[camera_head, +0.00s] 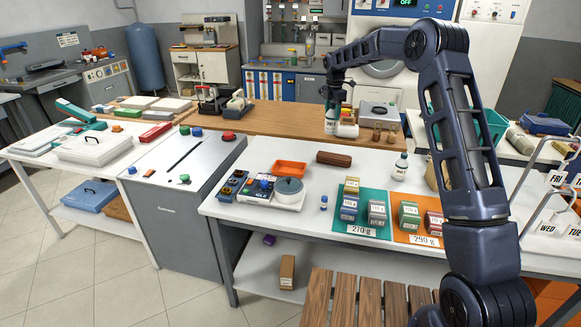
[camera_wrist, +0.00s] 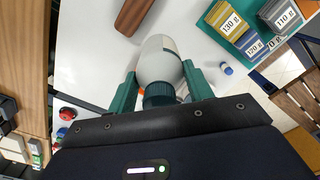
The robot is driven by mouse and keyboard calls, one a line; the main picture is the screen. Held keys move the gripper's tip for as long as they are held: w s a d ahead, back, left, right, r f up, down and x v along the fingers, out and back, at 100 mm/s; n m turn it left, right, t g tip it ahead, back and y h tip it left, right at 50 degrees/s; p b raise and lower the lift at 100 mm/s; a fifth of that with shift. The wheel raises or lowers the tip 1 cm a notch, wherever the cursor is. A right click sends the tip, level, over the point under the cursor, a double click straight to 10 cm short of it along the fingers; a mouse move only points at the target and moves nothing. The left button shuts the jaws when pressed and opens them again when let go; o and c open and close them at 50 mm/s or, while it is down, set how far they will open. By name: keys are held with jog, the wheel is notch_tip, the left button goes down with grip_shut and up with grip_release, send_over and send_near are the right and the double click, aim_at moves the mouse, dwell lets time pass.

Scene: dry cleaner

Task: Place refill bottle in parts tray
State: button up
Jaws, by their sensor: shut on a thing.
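My gripper (camera_head: 334,99) is shut on the refill bottle (camera_wrist: 160,62); its green fingers stand on both sides of the bottle near the dark cap in the wrist view. The bottle is pale grey-white and shows in the head view (camera_head: 331,121) below the gripper, above the back of the white table. An orange tray (camera_head: 290,168), likely the parts tray, lies on the white table, to the left of and nearer than the bottle. In the wrist view only a bit of orange shows behind the bottle, so the tray is mostly hidden there.
A brown case (camera_head: 333,158) lies beside the orange tray. A scale with a grey pot (camera_head: 289,189) stands in front of it. Weight boxes stand on a teal mat (camera_head: 354,226) and an orange mat (camera_head: 415,238). Another white bottle (camera_head: 400,169) stands behind them.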

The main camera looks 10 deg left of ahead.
jog(key=s+a, duration=0.3)
jog(key=a, duration=0.6)
jog(key=s+a, duration=0.2)
jog(key=a, duration=0.7)
notch_tip(320, 180, down, 19)
jog(key=shift+s, duration=0.2)
jog(key=shift+f, duration=0.65)
jog(key=o, duration=1.2)
jog(key=shift+c, duration=0.2)
jog(key=shift+r, duration=0.1)
notch_tip(320, 180, up, 13)
